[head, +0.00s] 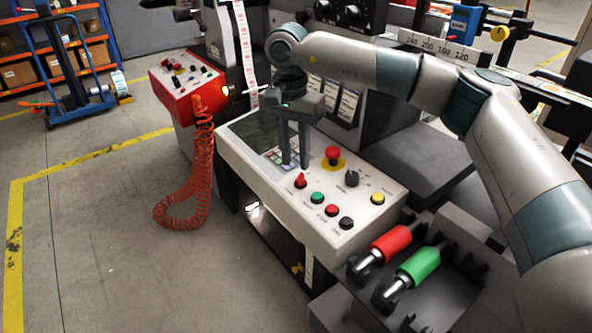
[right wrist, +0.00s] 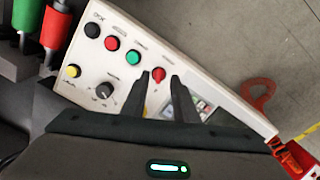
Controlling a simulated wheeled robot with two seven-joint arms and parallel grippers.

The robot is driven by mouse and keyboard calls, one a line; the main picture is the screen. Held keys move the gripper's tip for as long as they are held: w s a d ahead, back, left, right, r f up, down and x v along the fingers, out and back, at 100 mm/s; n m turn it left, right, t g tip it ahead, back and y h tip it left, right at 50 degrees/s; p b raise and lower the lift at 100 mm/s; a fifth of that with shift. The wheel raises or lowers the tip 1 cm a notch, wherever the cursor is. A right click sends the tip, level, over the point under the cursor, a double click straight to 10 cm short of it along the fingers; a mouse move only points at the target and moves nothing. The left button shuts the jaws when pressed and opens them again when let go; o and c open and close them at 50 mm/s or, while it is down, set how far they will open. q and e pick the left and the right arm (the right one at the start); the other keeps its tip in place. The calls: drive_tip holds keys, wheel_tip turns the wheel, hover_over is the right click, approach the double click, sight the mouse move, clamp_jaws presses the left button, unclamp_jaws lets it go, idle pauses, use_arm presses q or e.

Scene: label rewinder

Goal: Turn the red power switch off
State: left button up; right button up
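The red power switch (head: 300,181) is a small red knob on the sloped white control panel (head: 240,157), left of the black rotary knob. It also shows in the right wrist view (right wrist: 158,74). My right gripper (head: 296,164) points down over the panel with its two fingers apart. In the head view its fingertips are just above and behind the red switch. In the right wrist view the switch appears in the gap between the fingertips (right wrist: 160,80). I cannot tell whether they touch it. My left gripper is not in view.
A red mushroom button (head: 333,155) stands beside the fingers. Red and green rollers (head: 391,243) lie to the right. A red box (head: 187,85) with a coiled cable stands left.

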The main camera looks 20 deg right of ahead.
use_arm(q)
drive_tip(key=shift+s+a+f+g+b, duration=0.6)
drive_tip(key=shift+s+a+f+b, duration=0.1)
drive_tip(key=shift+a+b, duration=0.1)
use_arm(e)
wheel_tip(320, 180, up, 12)
drive_tip(key=shift+w+a, duration=0.25)
drive_tip(key=shift+a, duration=0.05)
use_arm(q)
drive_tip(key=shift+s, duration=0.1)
use_arm(e)
drive_tip(key=shift+f, duration=0.1)
